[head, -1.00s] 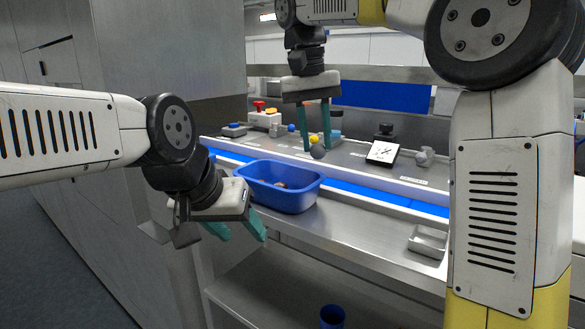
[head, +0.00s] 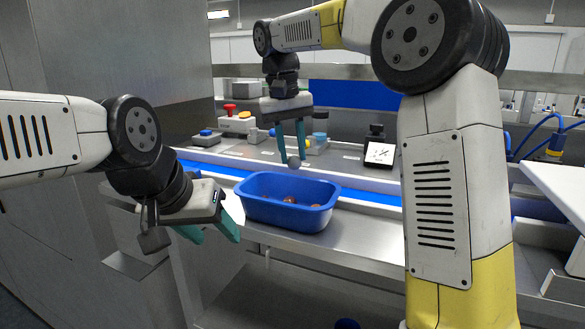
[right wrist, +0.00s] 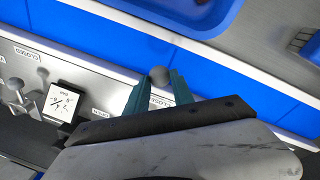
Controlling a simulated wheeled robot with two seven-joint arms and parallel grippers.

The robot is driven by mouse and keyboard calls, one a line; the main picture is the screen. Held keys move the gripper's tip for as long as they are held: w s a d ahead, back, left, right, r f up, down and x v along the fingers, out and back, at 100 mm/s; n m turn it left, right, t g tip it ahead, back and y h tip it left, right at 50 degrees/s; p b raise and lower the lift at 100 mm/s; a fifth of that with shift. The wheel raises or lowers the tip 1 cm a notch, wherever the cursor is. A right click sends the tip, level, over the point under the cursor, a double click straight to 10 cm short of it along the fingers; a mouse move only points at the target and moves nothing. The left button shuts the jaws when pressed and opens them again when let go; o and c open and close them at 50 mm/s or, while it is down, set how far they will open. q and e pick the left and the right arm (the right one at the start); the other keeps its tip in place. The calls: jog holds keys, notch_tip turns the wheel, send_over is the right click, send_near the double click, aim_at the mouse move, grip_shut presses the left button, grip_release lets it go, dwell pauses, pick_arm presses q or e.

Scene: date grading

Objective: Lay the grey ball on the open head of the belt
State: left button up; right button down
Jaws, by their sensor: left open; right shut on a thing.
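The grey ball (head: 294,163) is held between the teal fingertips of my right gripper (head: 291,158), above the belt side behind the blue bin. In the right wrist view the ball (right wrist: 159,76) shows between the fingertips, with the belt's blue strip (right wrist: 205,75) beyond it. The blue belt (head: 365,194) runs along the metal counter and passes behind the blue bin. My left gripper (head: 222,236) is open and empty, low in front of the counter, left of the bin. Which part of the belt is its open head, I cannot tell.
The blue bin (head: 262,211) holds several brownish dates. Behind the belt stand a red-button box (head: 231,118), a blue-button box (head: 206,138) and a small dial sign (head: 379,154). "CLOSED" labels show along the ledge in the right wrist view.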

aim_at(292, 166)
jog(key=shift+f, duration=1.95)
jog(key=shift+f, duration=0.15)
jog(key=c, duration=1.1)
grip_release()
jog(key=r, duration=0.4)
jog(key=a+r, duration=0.1)
jog(key=r, duration=0.7)
jog(key=shift+s+a+r, duration=0.1)
jog(key=shift+s+a, duration=0.15)
jog(key=shift+s, duration=0.15)
